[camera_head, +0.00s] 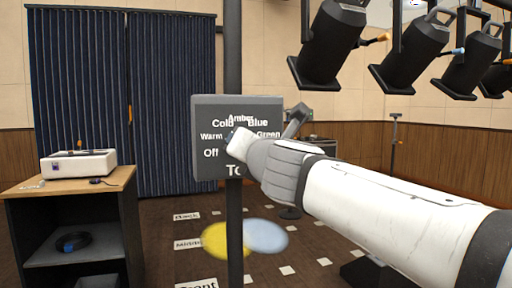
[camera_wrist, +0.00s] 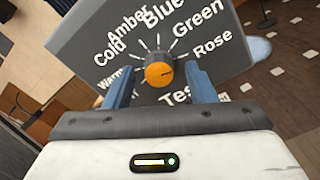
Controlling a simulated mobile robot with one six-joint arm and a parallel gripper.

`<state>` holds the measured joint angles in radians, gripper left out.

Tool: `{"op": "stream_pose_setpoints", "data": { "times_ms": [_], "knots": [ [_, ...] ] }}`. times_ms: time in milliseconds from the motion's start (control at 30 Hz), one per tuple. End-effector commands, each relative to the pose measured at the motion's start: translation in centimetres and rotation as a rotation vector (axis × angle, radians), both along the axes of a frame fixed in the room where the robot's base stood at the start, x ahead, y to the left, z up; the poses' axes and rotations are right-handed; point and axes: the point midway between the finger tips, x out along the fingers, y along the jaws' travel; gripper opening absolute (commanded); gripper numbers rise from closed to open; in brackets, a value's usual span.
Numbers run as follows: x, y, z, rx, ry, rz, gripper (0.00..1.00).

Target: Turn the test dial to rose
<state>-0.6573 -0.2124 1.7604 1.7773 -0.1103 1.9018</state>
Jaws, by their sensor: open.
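The test dial is an orange knob (camera_wrist: 158,74) on a dark grey panel (camera_wrist: 85,35), with white tick lines around it. Cold, Amber, Blue and Green run round the upper side. My gripper (camera_wrist: 158,68) is open, its blue fingers on either side of the knob with visible gaps. In the head view my gripper (camera_head: 240,142) is in front of the panel (camera_head: 203,108) and hides the knob and Rose label.
The panel is on a dark pole (camera_head: 234,235). A wooden-topped cabinet (camera_head: 120,177) with a white box (camera_head: 78,163) stands at left. Stage lamps (camera_head: 330,42) hang at upper right. Yellow (camera_head: 222,241) and pale blue (camera_head: 266,236) light spots lie on the floor.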

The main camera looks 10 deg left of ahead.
Motion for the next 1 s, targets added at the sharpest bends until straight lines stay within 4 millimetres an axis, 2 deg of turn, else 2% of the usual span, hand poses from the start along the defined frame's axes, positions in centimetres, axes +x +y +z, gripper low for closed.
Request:
{"op": "stream_pose_setpoints", "data": {
  "times_ms": [300, 433, 600, 867, 1000],
  "knots": [
    [-4.1, -2.6, 0.2, 0.001, -0.002, 0.000, 0.51],
    [-5.4, -3.4, 0.2, 0.000, -0.001, -0.001, 0.51],
    [-6.1, -3.9, 0.1, 0.000, -0.001, -0.001, 0.51],
    [-6.1, -3.9, 0.0, 0.000, -0.001, -0.001, 0.51],
    [-6.1, -3.9, 1.4, 0.000, -0.001, -0.001, 0.51]
  ]
}}
